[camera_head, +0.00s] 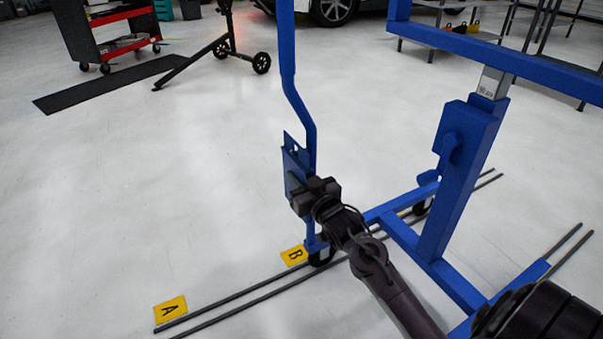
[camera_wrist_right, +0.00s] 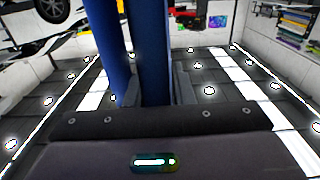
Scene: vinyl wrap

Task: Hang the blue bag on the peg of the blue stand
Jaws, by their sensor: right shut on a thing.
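The blue stand (camera_head: 463,180) is a wheeled frame on the right of the head view, with a bent upright (camera_head: 287,70) at its left. A flat blue piece with a cut-out at its top, apparently the blue bag (camera_head: 293,160), is against the lower part of this upright. My right gripper (camera_head: 300,194) is shut on it from the front. I cannot tell whether the bag touches the upright or sits on a peg; the peg cannot be made out. In the right wrist view, blue posts (camera_wrist_right: 150,55) rise just beyond the dark gripper body. My left gripper is not in view.
Thin rails (camera_head: 235,295) run along the floor under the stand, beside yellow markers A (camera_head: 170,308) and B (camera_head: 294,256). A red and black cart (camera_head: 118,30) and a black wheeled stand (camera_head: 232,45) are at the back left. The left floor is clear.

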